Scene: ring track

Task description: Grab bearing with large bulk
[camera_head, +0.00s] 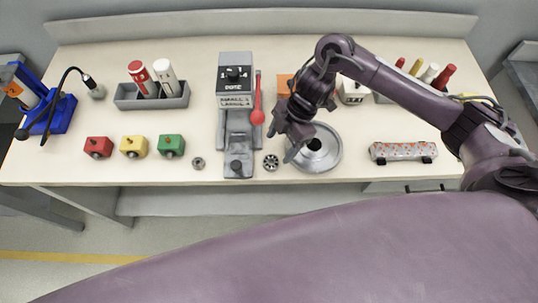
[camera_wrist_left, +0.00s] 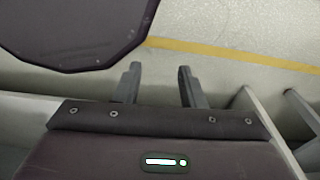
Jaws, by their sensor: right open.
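Two small ring-shaped bearings lie near the table's front edge in the head view. The larger bearing (camera_head: 271,162), dark with a patterned ring, is just right of the grey press-like device. The smaller grey bearing (camera_head: 198,163) is left of that device. My right gripper (camera_head: 282,146) is open and empty, pointing down above the table, close to the larger bearing on its upper right and apart from it. My left gripper (camera_wrist_left: 158,85) shows only in the left wrist view; its fingers are apart with nothing between them, over the floor.
The grey device (camera_head: 236,120) with a red-handled tool (camera_head: 257,108) stands mid-table. A round metal dish (camera_head: 329,157) sits under and beside my right gripper. Red, yellow and green blocks (camera_head: 134,146) stand left. A patterned bar (camera_head: 403,151) lies right.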

